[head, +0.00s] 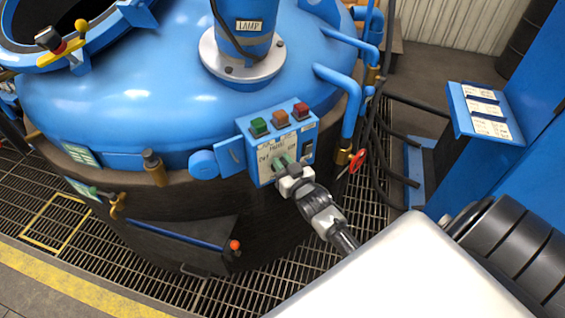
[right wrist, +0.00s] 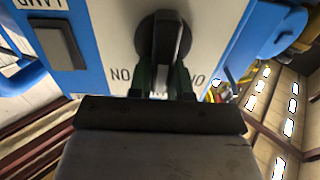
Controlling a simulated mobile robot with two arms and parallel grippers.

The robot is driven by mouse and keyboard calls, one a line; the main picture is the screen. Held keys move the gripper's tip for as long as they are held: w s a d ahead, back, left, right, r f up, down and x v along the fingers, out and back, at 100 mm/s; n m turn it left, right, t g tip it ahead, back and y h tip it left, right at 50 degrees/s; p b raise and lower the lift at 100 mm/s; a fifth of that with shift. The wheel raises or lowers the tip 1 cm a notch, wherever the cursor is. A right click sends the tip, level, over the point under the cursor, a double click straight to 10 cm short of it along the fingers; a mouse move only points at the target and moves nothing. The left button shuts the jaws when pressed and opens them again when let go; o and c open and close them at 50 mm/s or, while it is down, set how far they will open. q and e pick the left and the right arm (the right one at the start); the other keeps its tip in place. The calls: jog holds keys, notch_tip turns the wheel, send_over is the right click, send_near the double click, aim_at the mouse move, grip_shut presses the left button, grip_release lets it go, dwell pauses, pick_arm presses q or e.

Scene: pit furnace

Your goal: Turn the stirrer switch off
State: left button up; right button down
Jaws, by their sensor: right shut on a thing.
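The switch box (head: 250,152) is mounted on the side of the blue vessel. Its pale front plate carries a round dark stirrer switch knob (right wrist: 178,24), seen close in the right wrist view. My right gripper (head: 284,163) is at this plate, its greenish fingers closed on the knob's raised grip. The fingers also show in the right wrist view (right wrist: 163,75). Lettering reading like "NO" shows on both sides of the fingers, partly covered. In the head view the gripper hides most of the knob, so its setting is unclear. My left gripper is out of view.
Green (head: 259,127), orange (head: 280,117) and red (head: 301,111) buttons sit on top of the box. A dark lamp switch (right wrist: 60,44) is on the adjoining blue face. Pipes, hoses and a red-handled valve (head: 357,160) stand close right. Grating (head: 190,295) covers the floor.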

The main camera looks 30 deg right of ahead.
jog(key=shift+a+f+n+b, duration=0.15)
jog(key=shift+a+n, duration=0.2)
jog(key=shift+n, duration=1.1)
jog(key=shift+a+f+n+b, duration=0.2)
jog(key=shift+a+n, duration=0.1)
jog(key=shift+n, duration=1.2)
jog(key=shift+a+f+n+b, duration=0.15)
jog(key=shift+a+n, duration=0.2)
jog(key=shift+n, duration=1.1)
jog(key=c, duration=1)
grip_release()
jog(key=shift+c, duration=0.2)
jog(key=s+b, duration=0.1)
jog(key=s, duration=0.9)
jog(key=shift+s+a+b, duration=0.35)
